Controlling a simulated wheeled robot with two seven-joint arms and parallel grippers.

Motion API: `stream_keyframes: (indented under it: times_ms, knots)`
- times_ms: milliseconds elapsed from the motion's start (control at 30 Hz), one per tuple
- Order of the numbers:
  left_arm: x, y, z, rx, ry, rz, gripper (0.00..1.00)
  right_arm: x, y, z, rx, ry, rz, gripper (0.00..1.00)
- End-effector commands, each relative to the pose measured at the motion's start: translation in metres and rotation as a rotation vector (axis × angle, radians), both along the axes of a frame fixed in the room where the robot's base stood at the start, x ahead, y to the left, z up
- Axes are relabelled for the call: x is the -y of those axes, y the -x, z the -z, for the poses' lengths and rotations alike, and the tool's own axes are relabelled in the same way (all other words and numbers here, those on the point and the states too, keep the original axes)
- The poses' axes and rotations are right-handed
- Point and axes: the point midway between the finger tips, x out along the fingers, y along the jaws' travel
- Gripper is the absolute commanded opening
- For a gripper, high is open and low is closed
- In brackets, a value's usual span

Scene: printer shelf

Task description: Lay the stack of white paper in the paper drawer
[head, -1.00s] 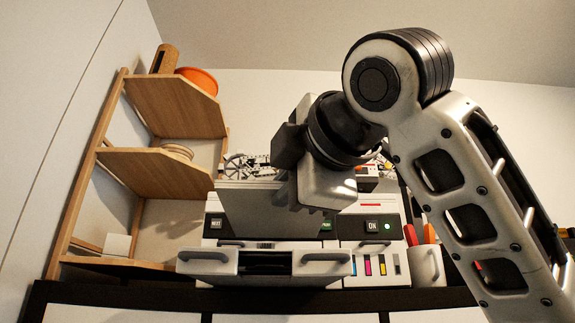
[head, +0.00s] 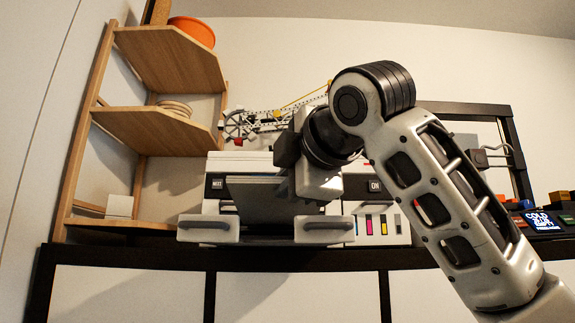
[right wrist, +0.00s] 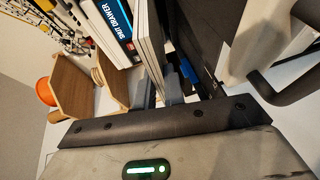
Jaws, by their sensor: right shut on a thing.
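My right gripper (head: 305,175) is shut on the stack of white paper (head: 262,192), which looks grey in shadow and hangs steeply from the jaws. The right wrist view shows the stack's pale layered edges (right wrist: 150,42). The stack's lower end is at the opening of the paper drawer, which is pulled out at the printer's front, with its handles (head: 204,226) facing me. I cannot tell whether the stack touches the drawer floor. My left gripper is not in view.
The white printer (head: 385,200) stands on a dark-edged counter (head: 300,258). A wooden shelf (head: 160,128) with an orange bowl (head: 193,30) rises at the left. A control panel (head: 543,222) sits at the far right.

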Motion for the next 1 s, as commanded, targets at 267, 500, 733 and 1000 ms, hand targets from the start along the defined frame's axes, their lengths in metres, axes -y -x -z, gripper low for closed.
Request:
stream_keyframes:
  times_ms: [267,500,733,1000]
  knots:
    - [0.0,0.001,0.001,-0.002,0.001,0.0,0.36,0.0,-0.001,0.01,-0.071,0.0,-0.001,0.0]
    - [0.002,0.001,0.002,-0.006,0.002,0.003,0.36,-0.001,-0.002,0.012,-0.079,0.0,-0.001,0.18]
    - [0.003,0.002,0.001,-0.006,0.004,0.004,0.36,0.0,-0.001,0.01,-0.071,0.0,-0.001,0.38]
    - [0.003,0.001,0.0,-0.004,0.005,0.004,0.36,0.0,-0.001,0.009,-0.069,0.0,0.0,0.38]
